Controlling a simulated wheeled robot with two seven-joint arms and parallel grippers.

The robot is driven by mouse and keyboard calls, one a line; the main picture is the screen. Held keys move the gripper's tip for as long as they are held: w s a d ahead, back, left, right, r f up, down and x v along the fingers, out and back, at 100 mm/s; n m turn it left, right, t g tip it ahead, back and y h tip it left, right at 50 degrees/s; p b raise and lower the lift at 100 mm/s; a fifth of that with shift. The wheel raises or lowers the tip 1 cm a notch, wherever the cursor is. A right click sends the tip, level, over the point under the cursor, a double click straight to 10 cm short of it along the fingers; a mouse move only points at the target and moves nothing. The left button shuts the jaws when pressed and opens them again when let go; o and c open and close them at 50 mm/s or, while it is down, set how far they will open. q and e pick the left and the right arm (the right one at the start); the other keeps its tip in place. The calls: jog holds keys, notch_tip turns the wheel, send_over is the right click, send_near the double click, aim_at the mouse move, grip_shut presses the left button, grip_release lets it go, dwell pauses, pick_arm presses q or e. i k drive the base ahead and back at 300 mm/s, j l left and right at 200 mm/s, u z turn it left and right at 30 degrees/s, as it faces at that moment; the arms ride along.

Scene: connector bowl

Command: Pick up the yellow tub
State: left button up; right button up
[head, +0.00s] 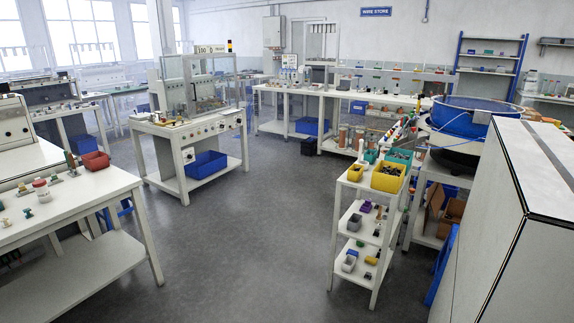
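A yellow tub (388,182) stands on the top shelf of a narrow white shelf rack (372,201) right of centre. It is open at the top and dark small parts show inside. A smaller yellow container (355,173) stands just left of it, and a teal container (399,157) stands behind it. Neither of my grippers is in view, and nothing touches the tub that I can see.
The rack's lower shelves hold small bins. A tall white cabinet (520,220) blocks the right foreground, with a large blue bowl (462,124) behind it. A white workbench (75,210) with a red bin (96,160) stands left. The grey floor (235,255) between is clear.

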aim_at(355, 173)
jog(key=i, duration=0.9)
jog(key=i+j+z, duration=0.15)
jog(key=i, duration=0.8)
